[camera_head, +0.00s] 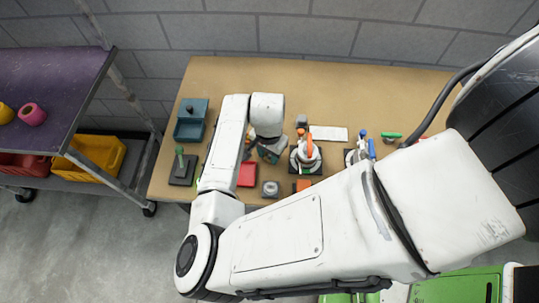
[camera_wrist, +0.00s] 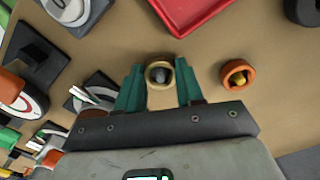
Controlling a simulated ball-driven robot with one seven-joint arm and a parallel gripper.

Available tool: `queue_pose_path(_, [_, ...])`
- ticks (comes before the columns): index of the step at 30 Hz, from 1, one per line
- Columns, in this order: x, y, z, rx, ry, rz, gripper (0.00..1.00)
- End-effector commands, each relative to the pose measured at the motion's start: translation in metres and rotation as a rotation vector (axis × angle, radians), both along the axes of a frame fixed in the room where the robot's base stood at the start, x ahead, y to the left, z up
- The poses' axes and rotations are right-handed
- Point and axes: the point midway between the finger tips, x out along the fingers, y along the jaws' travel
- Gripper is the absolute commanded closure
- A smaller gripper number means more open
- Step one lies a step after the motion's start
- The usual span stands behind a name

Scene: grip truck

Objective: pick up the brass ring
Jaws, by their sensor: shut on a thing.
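The brass ring (camera_wrist: 149,71) sits between the two teal fingers of my gripper (camera_wrist: 160,88) in the wrist view. A finger touches it on each side, and my gripper is shut on it. A dark grey shape shows through the ring's hole. I cannot tell whether the ring touches the tabletop or hangs just above it. In the head view my gripper (camera_head: 268,156) is low over the middle of the bench, partly hidden by my own arm. I cannot make out the ring there.
An orange ring (camera_wrist: 228,73) with a yellow piece in its hole lies close on the right. A red tray (camera_wrist: 196,30) is just beyond. Dark stands and tools crowd the left. The wooden bench (camera_head: 370,85) has free room at the back; a cart (camera_head: 60,80) stands left of it.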

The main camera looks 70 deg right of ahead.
Motion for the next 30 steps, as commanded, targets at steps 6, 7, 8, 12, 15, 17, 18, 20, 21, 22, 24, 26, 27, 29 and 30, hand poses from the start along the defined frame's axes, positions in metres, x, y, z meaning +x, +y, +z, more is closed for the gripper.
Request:
queue_pose_path(6, [0.0, 0.0, 0.0, 0.0, 0.0, 0.0, 0.94])
queue_pose_path(7, [0.0, 0.0, 0.0, 0.0, 0.0, 0.0, 0.94])
queue_pose_path(8, [0.0, 0.0, 0.0, 0.0, 0.0, 0.0, 0.94])
queue_pose_path(12, [0.0, 0.0, 0.005, -0.001, -0.001, 0.0, 0.94])
queue_pose_path(15, [0.001, 0.0, 0.012, -0.001, -0.001, -0.001, 0.94])
queue_pose_path(17, [0.001, 0.0, 0.02, -0.001, -0.001, -0.001, 0.94])
queue_pose_path(18, [0.001, -0.001, 0.026, -0.002, -0.003, -0.001, 0.94])
queue_pose_path(20, [-0.001, 0.002, 0.035, -0.001, -0.003, -0.001, 0.94])
queue_pose_path(21, [-0.005, 0.006, 0.04, -0.001, -0.003, -0.001, 0.94])
queue_pose_path(22, [-0.007, 0.009, 0.045, -0.001, -0.002, -0.001, 0.94])
queue_pose_path(24, [-0.014, 0.017, 0.056, -0.002, -0.003, -0.002, 0.94])
queue_pose_path(26, [-0.02, 0.023, 0.066, -0.001, -0.003, -0.001, 0.94])
queue_pose_path(27, [-0.025, 0.028, 0.073, 0.0, -0.002, -0.002, 0.94])
queue_pose_path(29, [-0.03, 0.034, 0.084, -0.002, -0.004, -0.002, 0.94])
queue_pose_path(30, [-0.035, 0.039, 0.091, -0.001, -0.003, -0.002, 0.94])
